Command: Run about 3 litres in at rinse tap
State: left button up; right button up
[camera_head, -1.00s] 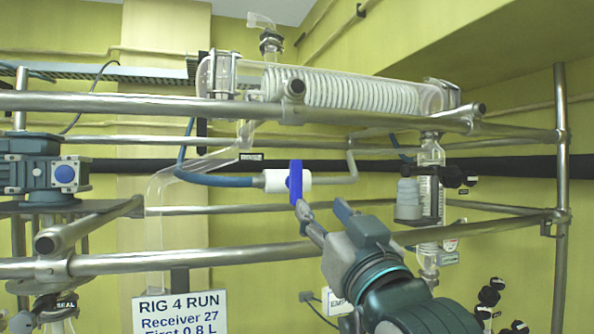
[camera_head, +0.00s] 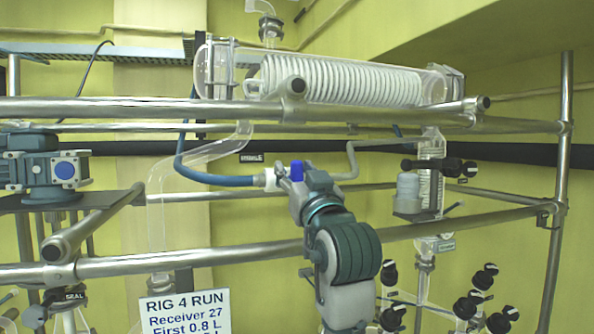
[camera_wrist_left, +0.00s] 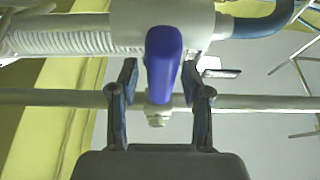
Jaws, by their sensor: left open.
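The tap has a white body (camera_head: 266,179) on a pipe with a blue hose on its left, and an upright blue lever (camera_head: 297,170). A small dark label (camera_head: 251,158) hangs above it, too small to read surely. My left gripper (camera_head: 291,183) is at the tap and hides the lever's lower part. In the left wrist view the blue lever (camera_wrist_left: 163,62) lies between the two open fingers (camera_wrist_left: 162,92), with a gap on each side. The white body (camera_wrist_left: 135,28) is beyond them. My right gripper is not in view.
Metal rails (camera_head: 150,107) run across above and below the tap. A glass coil condenser (camera_head: 340,80) lies above it. A glass vessel with dark knobs (camera_head: 432,165) stands at right. A sign (camera_head: 185,312) reads "RIG 4 RUN". A motor (camera_head: 45,165) is at left.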

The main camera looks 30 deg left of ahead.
pick_arm(q)
grip_shut()
jog(key=shift+n, duration=0.4)
jog(key=n, duration=0.1)
jog(key=n+g+y, duration=0.1)
jog(key=n, duration=0.1)
jog(key=n+g, duration=0.1)
jog(key=shift+s+a+n, duration=0.15)
jog(key=shift+s+n, duration=0.1)
jog(key=shift+n, duration=0.15)
jog(key=shift+s+a+f+n+g+y, duration=0.1)
jog(key=shift+n+g+y, duration=0.15)
jog(key=shift+n+g, duration=0.7)
jog(key=shift+s+a+f+n+g+y, duration=0.1)
jog(key=shift+n+g+y, duration=0.2)
jog(key=shift+n, duration=1.15)
jog(key=shift+g, duration=0.25)
grip_release()
jog(key=shift+s+d, duration=0.1)
